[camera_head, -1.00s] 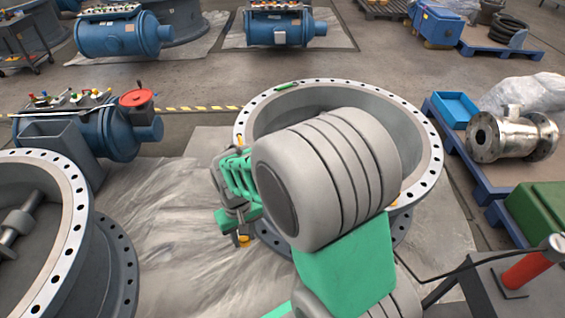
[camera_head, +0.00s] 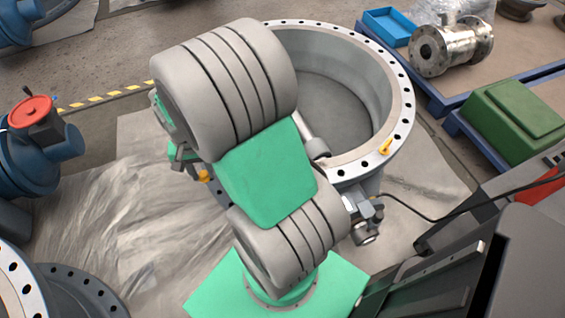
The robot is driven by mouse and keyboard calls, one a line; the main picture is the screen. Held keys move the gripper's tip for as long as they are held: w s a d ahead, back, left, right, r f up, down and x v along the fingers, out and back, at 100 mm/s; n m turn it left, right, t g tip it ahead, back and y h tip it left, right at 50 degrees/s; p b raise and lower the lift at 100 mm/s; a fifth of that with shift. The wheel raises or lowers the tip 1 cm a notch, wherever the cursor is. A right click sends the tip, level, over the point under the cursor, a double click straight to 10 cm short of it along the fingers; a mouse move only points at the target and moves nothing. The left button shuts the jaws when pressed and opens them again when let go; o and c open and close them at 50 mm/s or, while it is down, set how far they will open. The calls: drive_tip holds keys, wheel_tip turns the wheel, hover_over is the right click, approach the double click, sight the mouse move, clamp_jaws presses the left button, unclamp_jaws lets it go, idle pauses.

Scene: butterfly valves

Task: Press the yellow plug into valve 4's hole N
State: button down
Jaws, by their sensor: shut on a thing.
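A large grey valve body with a round flange (camera_head: 402,118) full of bolt holes stands at the centre right, open side up. I cannot read any number or hole letter on it. My gripper (camera_head: 196,172) is at the left side of this valve, mostly hidden behind my own thick arm links. A small yellow plug (camera_head: 204,176) shows just under it, and the gripper is shut on it. The plug is apart from any hole that I can see. The flange's left side is hidden by my arm. Another yellow plug (camera_head: 386,147) stands in the flange's right rim.
A blue valve with a red handwheel (camera_head: 31,111) stands at the left. Another grey flange (camera_head: 22,285) is at the bottom left. A green box (camera_head: 525,122) and a metal pipe piece (camera_head: 450,45) rest on pallets at the right. Plastic sheeting (camera_head: 140,215) covers the floor at left.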

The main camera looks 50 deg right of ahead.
drive_tip(key=s+d+f+m+b, duration=0.3)
drive_tip(key=s+d+f+m, duration=0.1)
drive_tip(key=d+m, duration=0.4)
drive_tip(key=s+d+f+m+b, duration=0.4)
drive_tip(key=d+m, duration=0.3)
drive_tip(key=m, duration=0.1)
drive_tip(key=s+d+f+m+b, duration=0.3)
drive_tip(key=s+d+f+m, duration=0.1)
drive_tip(key=d+m, duration=0.4)
drive_tip(key=shift+m, duration=0.3)
wheel_tip(320, 180, down, 5)
drive_tip(key=b, duration=0.4)
drive_tip(key=shift+s+f+b, duration=0.1)
drive_tip(key=shift+b, duration=0.2)
drive_tip(key=shift+a+p, duration=0.1)
drive_tip(key=shift+p, duration=0.25)
drive_tip(key=shift+f, duration=0.25)
drive_tip(key=shift+f+b, duration=0.4)
drive_tip(key=shift+f, duration=0.1)
drive_tip(key=shift+f, duration=0.15)
